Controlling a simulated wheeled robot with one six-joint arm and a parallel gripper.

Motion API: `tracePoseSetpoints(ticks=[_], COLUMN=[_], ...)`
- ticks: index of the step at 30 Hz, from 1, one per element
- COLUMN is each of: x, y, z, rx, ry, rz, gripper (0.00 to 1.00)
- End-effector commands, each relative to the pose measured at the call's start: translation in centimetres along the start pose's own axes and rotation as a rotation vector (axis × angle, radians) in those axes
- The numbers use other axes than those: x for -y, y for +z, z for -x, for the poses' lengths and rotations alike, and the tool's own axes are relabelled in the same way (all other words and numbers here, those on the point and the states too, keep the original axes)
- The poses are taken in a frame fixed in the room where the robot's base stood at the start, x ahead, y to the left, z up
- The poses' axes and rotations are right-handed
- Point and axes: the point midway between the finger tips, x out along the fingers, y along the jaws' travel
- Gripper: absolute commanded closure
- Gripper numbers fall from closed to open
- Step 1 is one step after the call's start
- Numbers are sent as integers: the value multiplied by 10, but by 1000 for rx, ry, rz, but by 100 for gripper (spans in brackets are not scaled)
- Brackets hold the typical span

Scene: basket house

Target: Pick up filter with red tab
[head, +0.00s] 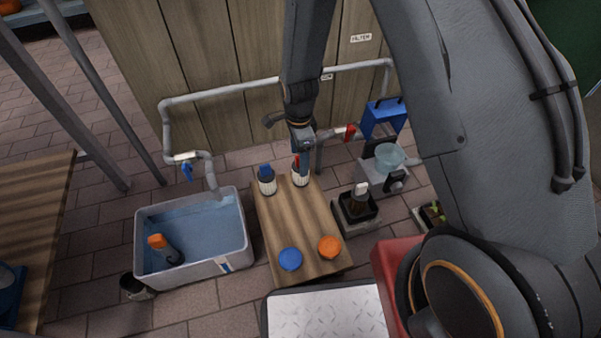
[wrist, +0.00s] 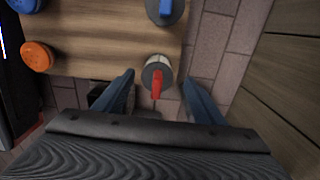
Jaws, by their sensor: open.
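The filter with the red tab (head: 299,177) stands upright at the back right of the wooden table (head: 277,225), beside the filter with the blue tab (head: 266,181). In the wrist view the red-tab filter (wrist: 157,72) is seen from above, its red tab pointing toward my gripper. My gripper (wrist: 158,90) is open, with its two blue fingers on either side of the red tab and no visible contact. In the head view my gripper (head: 303,150) is over the red-tab filter and partly hides its top. The blue-tab filter (wrist: 166,10) is at the top edge of the wrist view.
A blue cap (head: 290,259) and an orange cap (head: 330,246) lie at the table's front. A water tub (head: 192,272) with an orange-topped item is at left. Pipes and a wooden wall (head: 225,60) stand behind.

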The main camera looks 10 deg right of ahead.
Motion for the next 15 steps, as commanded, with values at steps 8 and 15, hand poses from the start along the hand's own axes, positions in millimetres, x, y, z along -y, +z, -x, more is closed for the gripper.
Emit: tracePoseSetpoints(ticks=[8, 15], x=[-5, -4], y=[-3, -3], z=[-34, -48], rx=[0, 0], ry=[3, -1], rz=[3, 3], gripper=[36, 36])
